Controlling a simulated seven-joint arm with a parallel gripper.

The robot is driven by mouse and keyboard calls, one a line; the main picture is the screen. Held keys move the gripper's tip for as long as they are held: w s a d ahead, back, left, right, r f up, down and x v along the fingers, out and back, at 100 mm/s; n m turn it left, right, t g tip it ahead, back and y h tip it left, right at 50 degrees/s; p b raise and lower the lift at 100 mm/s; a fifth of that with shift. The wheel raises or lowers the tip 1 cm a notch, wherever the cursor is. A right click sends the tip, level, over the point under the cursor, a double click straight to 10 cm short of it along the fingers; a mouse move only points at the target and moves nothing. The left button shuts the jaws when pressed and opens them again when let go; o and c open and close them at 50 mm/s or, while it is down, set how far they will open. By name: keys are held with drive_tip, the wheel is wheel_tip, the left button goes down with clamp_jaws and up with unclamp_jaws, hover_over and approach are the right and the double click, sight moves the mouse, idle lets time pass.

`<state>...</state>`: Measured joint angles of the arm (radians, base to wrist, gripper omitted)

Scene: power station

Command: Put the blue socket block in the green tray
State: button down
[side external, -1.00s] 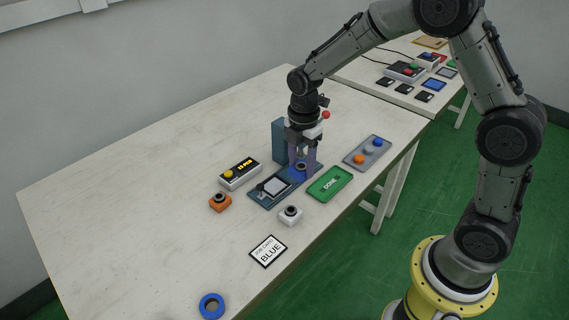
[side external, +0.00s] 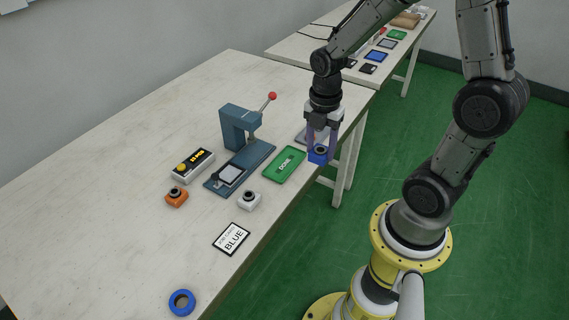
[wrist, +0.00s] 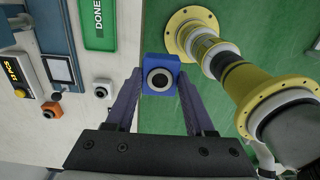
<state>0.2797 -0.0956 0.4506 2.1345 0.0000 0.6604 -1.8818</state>
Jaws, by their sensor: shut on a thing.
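My gripper (side external: 320,150) is shut on the blue socket block (side external: 319,158), which has a black round socket on top. The block is upright between the fingertips; the wrist view also shows it (wrist: 160,68). The wrist view has green floor behind the block, past the table's edge. The green tray (side external: 284,164), marked DONE, lies flat on the table to the left of the block. Part of the tray shows at the top left of the wrist view (wrist: 96,38). The block is apart from the tray.
A blue-grey press (side external: 237,128) with a red-knobbed lever stands left of the tray. A white block (side external: 249,201), an orange block (side external: 176,197), a yellow-button box (side external: 193,165), a BLUE job card (side external: 232,238) and a blue ring (side external: 182,303) lie nearby. A grey tray (side external: 303,136) is partly hidden by my gripper.

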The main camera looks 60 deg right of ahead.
drive_tip(key=shift+d, duration=0.35)
drive_tip(key=w+d+f, duration=0.3)
drive_tip(key=w+f, duration=0.1)
drive_tip(key=w, duration=0.4)
hover_over(285, 164)
drive_tip(key=s, duration=0.1)
drive_tip(key=f, duration=0.4)
drive_tip(key=shift+s+a+f, duration=0.1)
drive_tip(key=shift+a+f, duration=0.1)
drive_tip(key=shift+w+d+f, duration=0.15)
drive_tip(key=shift+w+f, duration=0.35)
drive_tip(key=shift+f, duration=0.05)
drive_tip(key=shift+w+f, duration=0.1)
drive_tip(key=shift+f, duration=1.55)
drive_tip(key=shift+c, duration=1.3)
unclamp_jaws()
drive_tip(key=shift+f, duration=0.15)
